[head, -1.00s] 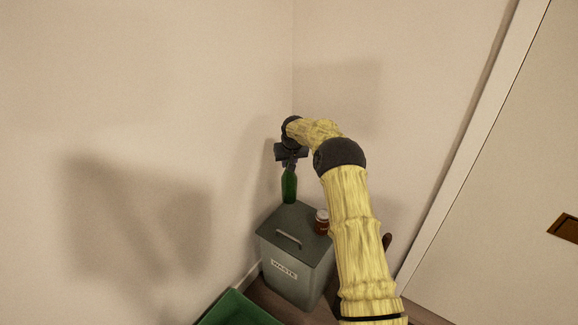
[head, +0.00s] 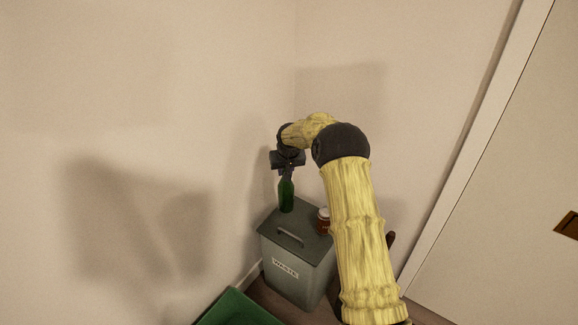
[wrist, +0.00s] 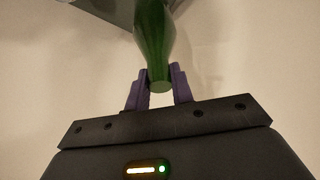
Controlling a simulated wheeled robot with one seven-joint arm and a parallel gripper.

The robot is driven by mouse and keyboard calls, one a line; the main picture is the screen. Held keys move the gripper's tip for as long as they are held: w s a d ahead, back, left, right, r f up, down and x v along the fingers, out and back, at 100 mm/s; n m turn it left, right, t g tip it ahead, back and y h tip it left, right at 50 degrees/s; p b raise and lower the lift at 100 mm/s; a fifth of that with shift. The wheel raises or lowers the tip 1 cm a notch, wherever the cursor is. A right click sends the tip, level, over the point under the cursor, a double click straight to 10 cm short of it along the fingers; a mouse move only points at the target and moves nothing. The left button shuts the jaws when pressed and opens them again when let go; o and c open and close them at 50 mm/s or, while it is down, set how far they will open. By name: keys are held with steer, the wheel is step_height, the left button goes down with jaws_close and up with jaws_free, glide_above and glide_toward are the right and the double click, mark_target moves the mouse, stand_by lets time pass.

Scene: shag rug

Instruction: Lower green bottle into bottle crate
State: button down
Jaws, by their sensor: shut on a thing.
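The green bottle (head: 286,196) hangs upright below my gripper (head: 286,177) in the head view. My gripper is shut on its neck. In the wrist view the bottle (wrist: 152,40) runs up from between the two purple fingers (wrist: 159,90). In the head view its base overlaps the back of the waste bin's lid; I cannot tell whether it touches. A green open-topped container (head: 238,306), which looks like the crate, is at the bottom edge of the head view, left of the bin. It is cut off by the frame, and its inside is mostly out of view.
The grey lidded waste bin (head: 300,268) stands in the corner, with a brown jar (head: 323,222) with a pale top on its lid. Walls close in behind and to the left. A door (head: 500,170) is at the right. My arm hides part of the floor.

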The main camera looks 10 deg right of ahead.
steer(key=s+a+f+b, duration=0.7)
steer(key=s+a+f, duration=0.1)
steer(key=s, duration=0.4)
steer(key=s+a+f+b, duration=0.7)
steer(key=s+a+f, duration=0.1)
steer(key=s, duration=0.5)
steer(key=s+a+f+b, duration=0.7)
steer(key=s+a, duration=0.1)
steer(key=s, duration=0.5)
steer(key=shift+s+f, duration=0.2)
steer(key=shift+f, duration=0.2)
steer(key=shift+w+d, duration=0.1)
steer(key=shift+w, duration=0.25)
steer(key=shift+f, duration=0.1)
